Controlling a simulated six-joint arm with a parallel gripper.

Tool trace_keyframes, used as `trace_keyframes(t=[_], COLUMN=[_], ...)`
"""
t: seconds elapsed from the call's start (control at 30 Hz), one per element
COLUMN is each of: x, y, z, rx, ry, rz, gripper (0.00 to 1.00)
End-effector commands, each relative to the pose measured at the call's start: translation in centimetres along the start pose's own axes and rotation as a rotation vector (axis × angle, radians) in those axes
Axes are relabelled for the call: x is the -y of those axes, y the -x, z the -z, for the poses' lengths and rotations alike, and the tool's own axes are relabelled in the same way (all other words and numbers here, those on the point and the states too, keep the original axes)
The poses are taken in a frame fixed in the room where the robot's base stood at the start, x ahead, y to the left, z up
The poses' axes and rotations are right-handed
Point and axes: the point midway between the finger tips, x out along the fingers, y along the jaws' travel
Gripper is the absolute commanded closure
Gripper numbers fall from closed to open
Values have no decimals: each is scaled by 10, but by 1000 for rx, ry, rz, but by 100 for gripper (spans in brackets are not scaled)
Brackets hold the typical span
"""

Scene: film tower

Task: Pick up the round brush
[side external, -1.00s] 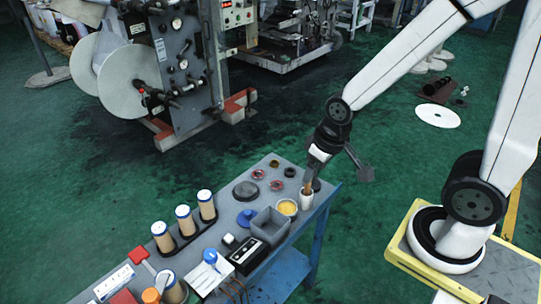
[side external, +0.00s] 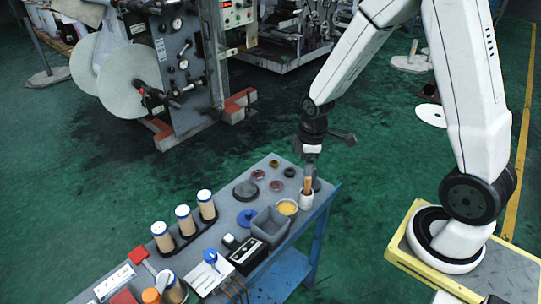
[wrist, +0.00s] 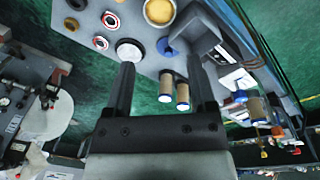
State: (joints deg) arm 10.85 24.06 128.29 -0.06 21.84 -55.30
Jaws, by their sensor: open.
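A tan upright handle (side external: 308,184), which looks like the round brush, stands in a white cup (side external: 306,200) near the right end of the grey table (side external: 222,228). Its lower end is hidden in the cup. My gripper (side external: 311,172) points down just above and behind the cup, very close to the handle; I cannot tell whether it touches. In the wrist view my gripper (wrist: 162,68) is open, with nothing between the two fingers. Neither brush nor cup is clearly seen there.
A yellow-filled bowl (side external: 287,207) and a grey bin (side external: 270,222) stand just left of the cup. Small round parts (side external: 276,186) and a dark disc (side external: 245,190) lie nearby. Several capped rolls (side external: 185,220) stand further left.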

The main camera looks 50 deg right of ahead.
Motion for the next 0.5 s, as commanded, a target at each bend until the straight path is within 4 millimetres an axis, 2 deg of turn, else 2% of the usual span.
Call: trace_keyframes(t=[0.3,0.5], x=[-36,-51], y=[-48,-73], z=[-17,-28], rx=[30,32], ry=[349,536], rz=[56,87], gripper=[28,28])
